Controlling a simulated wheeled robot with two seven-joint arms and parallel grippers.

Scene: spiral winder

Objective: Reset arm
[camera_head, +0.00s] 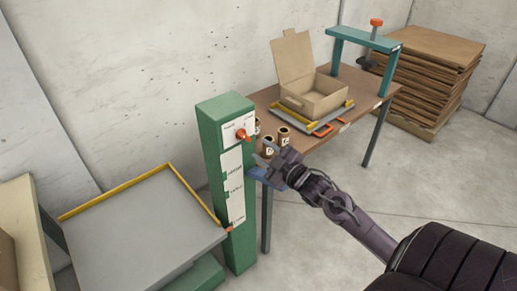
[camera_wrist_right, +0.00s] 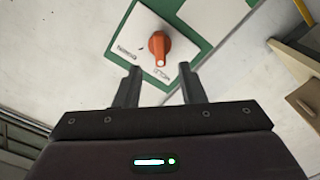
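My right gripper (camera_head: 265,158) reaches in from the right in the head view, in front of the green control post (camera_head: 211,130). In the right wrist view my right gripper (camera_wrist_right: 160,90) has its two fingers spread apart with nothing between them. Past the fingertips is an orange knob (camera_wrist_right: 158,46) on a white label plate with printed words, apart from the fingers. The knob also shows in the head view (camera_head: 242,135), near the top of the post. My left gripper is not in view.
A brown table (camera_head: 330,139) carries an open cardboard box (camera_head: 313,96), small brown cans (camera_head: 283,136) and a teal press frame (camera_head: 366,39). A grey platform with yellow edges (camera_head: 140,235) stands left of the post. Stacked cardboard (camera_head: 430,75) is at the back right. The floor at right is clear.

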